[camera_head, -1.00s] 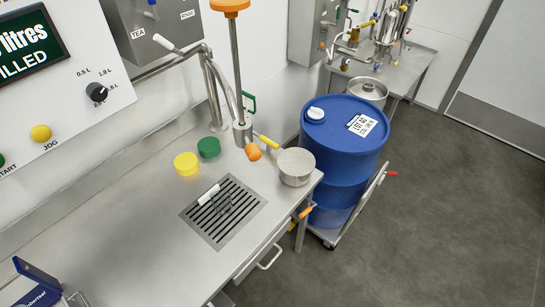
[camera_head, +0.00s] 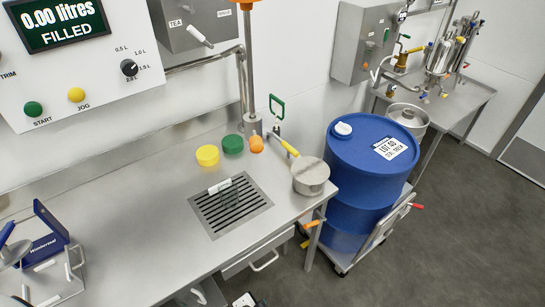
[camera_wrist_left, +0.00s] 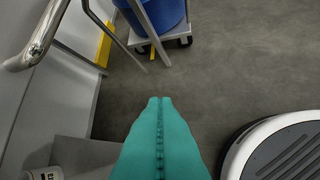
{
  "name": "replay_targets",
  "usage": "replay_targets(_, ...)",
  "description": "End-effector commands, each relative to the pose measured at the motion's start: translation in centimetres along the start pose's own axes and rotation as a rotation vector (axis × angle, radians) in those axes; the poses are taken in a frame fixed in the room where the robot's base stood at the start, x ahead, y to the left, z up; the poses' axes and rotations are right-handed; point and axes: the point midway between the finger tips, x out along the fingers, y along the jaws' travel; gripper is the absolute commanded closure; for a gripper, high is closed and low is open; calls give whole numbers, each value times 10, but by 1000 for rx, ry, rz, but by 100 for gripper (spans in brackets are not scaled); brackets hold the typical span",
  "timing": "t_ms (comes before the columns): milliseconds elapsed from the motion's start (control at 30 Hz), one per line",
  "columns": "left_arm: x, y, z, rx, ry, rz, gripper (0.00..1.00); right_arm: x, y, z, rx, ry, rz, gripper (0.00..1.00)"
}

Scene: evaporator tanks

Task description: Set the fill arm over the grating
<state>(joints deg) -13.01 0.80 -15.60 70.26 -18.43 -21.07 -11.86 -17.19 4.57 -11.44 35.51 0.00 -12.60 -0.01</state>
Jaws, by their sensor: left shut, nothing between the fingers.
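The thin bent pipe (camera_head: 205,58) that looks like the fill arm runs from the wall to beside the upright post (camera_head: 249,85) at the back of the bench. Its outlet end is hard to make out near the post. The slotted grating (camera_head: 250,208) is set into the steel bench top, in front of and below the pipe. A small clear cup with a white handle (camera_head: 220,186) seems to stand on the grating. My left gripper (camera_wrist_left: 160,100) shows teal fingers shut together and empty above the floor in the left wrist view. My right gripper is not in view.
A steel pan (camera_head: 311,178) with a yellow handle sits right of the grating. Yellow (camera_head: 207,156) and green (camera_head: 232,144) lids lie behind it. A blue drum (camera_head: 362,165) stands on a trolley beyond the bench's right end. A blue case (camera_head: 48,235) is at left.

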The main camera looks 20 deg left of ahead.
Motion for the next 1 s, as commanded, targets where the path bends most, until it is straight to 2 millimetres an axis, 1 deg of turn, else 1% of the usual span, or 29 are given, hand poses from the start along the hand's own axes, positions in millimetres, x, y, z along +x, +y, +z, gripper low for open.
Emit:
replay_targets(33, 2, 12, 28, 36, -50, 36, 100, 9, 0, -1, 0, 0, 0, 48)
replay_targets(67, -1, 20, 45, 61, -79, 60, 100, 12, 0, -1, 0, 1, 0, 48)
replay_targets(100, -5, 33, 70, 97, -120, 98, 100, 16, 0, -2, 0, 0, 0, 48)
replay_targets(133, -10, 42, 89, 126, -151, 130, 100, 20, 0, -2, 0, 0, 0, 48)
replay_targets(167, -17, 53, 110, 155, -186, 167, 100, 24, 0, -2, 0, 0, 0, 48)
replay_targets(200, -29, 68, 139, 196, -232, 223, 100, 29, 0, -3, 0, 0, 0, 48)
replay_targets(233, -41, 81, 161, 227, -267, 271, 100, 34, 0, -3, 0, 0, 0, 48)
replay_targets(267, -55, 94, 182, 255, -301, 323, 100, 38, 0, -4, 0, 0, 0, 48)
replay_targets(300, -76, 111, 209, 290, -344, 396, 100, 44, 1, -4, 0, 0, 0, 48)
replay_targets(367, -113, 136, 243, 334, -398, 509, 100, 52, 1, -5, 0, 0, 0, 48)
replay_targets(400, -139, 151, 260, 354, -427, 583, 100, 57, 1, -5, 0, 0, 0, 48)
replay_targets(433, -159, 161, 271, 367, -445, 636, 100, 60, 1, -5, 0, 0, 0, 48)
replay_targets(467, -178, 170, 280, 376, -461, 687, 100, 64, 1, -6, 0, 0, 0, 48)
replay_targets(500, -202, 181, 289, 383, -477, 749, 100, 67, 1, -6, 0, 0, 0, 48)
replay_targets(600, -251, 201, 301, 391, -501, 872, 100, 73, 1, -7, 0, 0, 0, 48)
replay_targets(700, -281, 212, 304, 389, -511, 944, 100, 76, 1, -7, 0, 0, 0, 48)
replay_targets(767, -290, 216, 306, 388, -511, 965, 100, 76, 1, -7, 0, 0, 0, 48)
replay_targets(833, -293, 220, 308, 388, -512, 975, 100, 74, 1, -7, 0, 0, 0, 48)
replay_targets(1000, -284, 236, 322, 389, -512, 975, 100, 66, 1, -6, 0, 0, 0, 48)
